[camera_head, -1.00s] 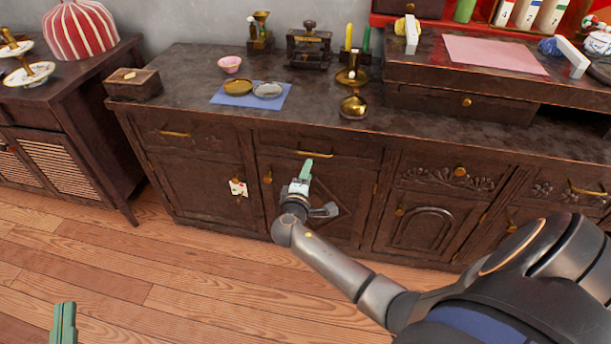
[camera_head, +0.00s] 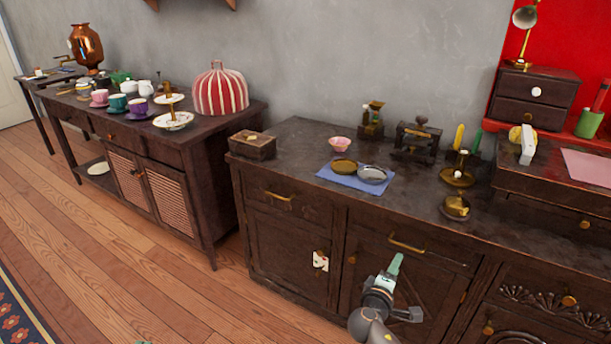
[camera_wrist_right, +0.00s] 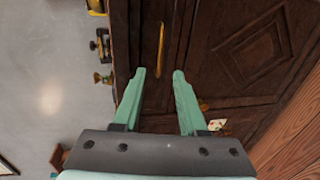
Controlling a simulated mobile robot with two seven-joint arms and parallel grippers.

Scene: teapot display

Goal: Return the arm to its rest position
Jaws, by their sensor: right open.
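My right gripper (camera_head: 392,268) is in front of the dark wooden cabinet (camera_head: 270,235), below the level of its top. In the head view its green fingers point up and overlap each other. In the right wrist view the two green fingers (camera_wrist_right: 161,76) are apart with nothing between them. Beyond them are the cabinet front and a brass drawer handle (camera_wrist_right: 160,48). Most of my right arm is cut off by the bottom edge of the head view. Only a tiny green tip of my left gripper (camera_head: 144,342) shows at the bottom edge.
The cabinet top holds a blue mat (camera_head: 335,178) with two small dishes, a pink bowl (camera_head: 339,145), a wooden box (camera_head: 252,146) and brass pieces. A side table (camera_head: 200,135) at left carries cups and a striped cover (camera_head: 220,92).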

